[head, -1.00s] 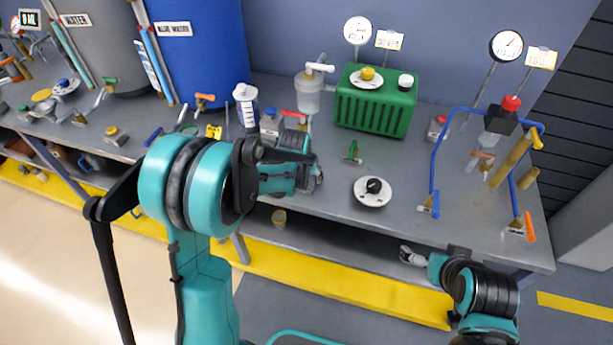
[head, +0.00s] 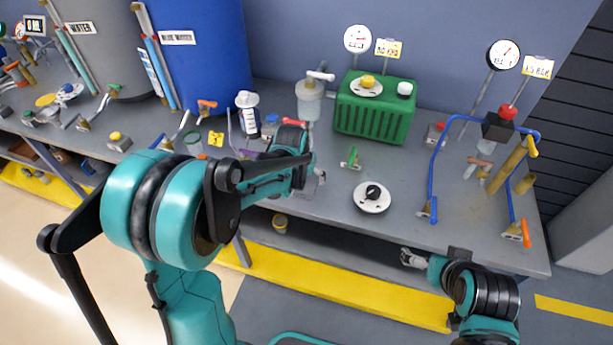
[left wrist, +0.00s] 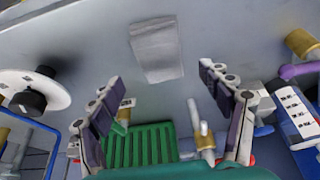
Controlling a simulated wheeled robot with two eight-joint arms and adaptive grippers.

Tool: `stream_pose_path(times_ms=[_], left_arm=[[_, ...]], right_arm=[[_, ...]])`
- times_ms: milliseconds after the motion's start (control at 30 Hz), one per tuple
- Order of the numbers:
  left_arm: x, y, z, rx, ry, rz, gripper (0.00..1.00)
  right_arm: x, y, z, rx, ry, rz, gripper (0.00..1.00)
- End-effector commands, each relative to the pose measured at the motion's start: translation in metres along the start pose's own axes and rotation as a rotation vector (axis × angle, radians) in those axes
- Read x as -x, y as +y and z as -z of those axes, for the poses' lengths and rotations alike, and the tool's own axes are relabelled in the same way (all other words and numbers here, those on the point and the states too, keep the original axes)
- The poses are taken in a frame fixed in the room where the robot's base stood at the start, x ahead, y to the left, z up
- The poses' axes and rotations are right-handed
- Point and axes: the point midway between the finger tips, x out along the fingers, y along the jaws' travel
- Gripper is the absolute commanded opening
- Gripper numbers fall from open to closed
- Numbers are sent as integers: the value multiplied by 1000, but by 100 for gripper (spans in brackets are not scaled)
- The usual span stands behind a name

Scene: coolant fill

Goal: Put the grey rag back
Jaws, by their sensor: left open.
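A flat grey rag (left wrist: 156,48) lies on the grey bench top in the left wrist view, ahead of and between the fingertips. My left gripper (left wrist: 165,75) is open and empty, its two fingers spread wider than the rag and apart from it. In the head view my left gripper (head: 308,180) points down over the bench, left of the black-knobbed dial (head: 372,194), and mostly covers the rag. My right gripper (head: 412,258) is low by the bench's front edge; its jaw opening is too small to make out.
A green ribbed tank (head: 374,112) stands behind the dial. A white-capped bottle (head: 249,115) and a clear pump jar (head: 309,100) stand behind my left gripper. A blue pipe frame (head: 436,170) is at the right.

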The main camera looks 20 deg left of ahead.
Motion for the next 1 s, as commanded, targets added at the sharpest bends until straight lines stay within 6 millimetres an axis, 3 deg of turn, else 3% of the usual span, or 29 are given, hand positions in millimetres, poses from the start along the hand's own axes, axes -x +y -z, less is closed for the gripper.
stream_pose_path(times_ms=[100,467,567,800,1000], left_arm=[[29,0,1,0,0,0,78],[72,0,-6,2,12,1,78],[99,1,-22,4,35,3,78],[169,4,-88,17,126,11,78],[192,6,-140,25,190,15,78]], right_arm=[[10,0,7,0,0,0,100],[17,0,12,0,0,0,100],[16,0,12,0,0,0,100],[16,0,12,0,0,0,100],[16,0,12,0,0,0,100]])
